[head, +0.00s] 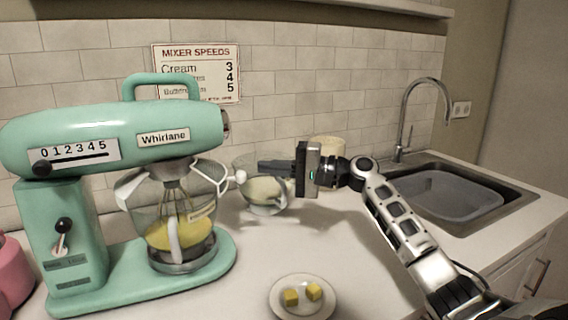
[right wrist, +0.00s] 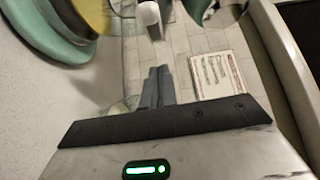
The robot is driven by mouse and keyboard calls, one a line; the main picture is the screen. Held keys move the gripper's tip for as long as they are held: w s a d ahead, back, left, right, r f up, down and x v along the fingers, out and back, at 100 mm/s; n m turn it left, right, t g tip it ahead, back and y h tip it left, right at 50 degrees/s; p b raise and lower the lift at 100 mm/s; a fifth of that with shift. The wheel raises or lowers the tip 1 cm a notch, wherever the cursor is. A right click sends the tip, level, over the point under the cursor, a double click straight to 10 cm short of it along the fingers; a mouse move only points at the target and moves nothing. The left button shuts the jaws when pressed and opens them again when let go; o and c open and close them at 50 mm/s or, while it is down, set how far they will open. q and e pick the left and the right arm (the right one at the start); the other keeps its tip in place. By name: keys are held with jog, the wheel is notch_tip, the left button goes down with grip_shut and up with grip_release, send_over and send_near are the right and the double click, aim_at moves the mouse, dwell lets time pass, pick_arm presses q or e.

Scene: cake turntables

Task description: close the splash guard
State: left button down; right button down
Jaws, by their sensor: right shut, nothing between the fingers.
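The teal stand mixer (head: 110,135) stands at the left with its whisk inside a clear bowl of yellow batter (head: 180,235). The splash guard (head: 210,170) is at the bowl's top, with pale flaps at left and right and a gap in front of the whisk. A white round knob (head: 240,177) sticks out at its right; a white knob also shows blurred beyond my fingertips in the right wrist view (right wrist: 148,14). My right gripper (head: 262,166) is shut and empty, pointing left, close to the knob. I cannot tell whether it touches. My left gripper is out of view.
A glass bowl (head: 268,203) stands behind and below my right gripper, with a cream-coloured container (head: 327,147) behind. A plate (head: 275,304) with yellow cubes lies at the front. The sink (head: 465,190) is at the right. The counter between plate and sink is mostly clear below my arm.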

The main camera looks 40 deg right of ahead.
jog(key=shift+s+a+p, duration=0.1)
jog(key=shift+a+p, duration=1.05)
jog(key=shift+a, duration=1.2)
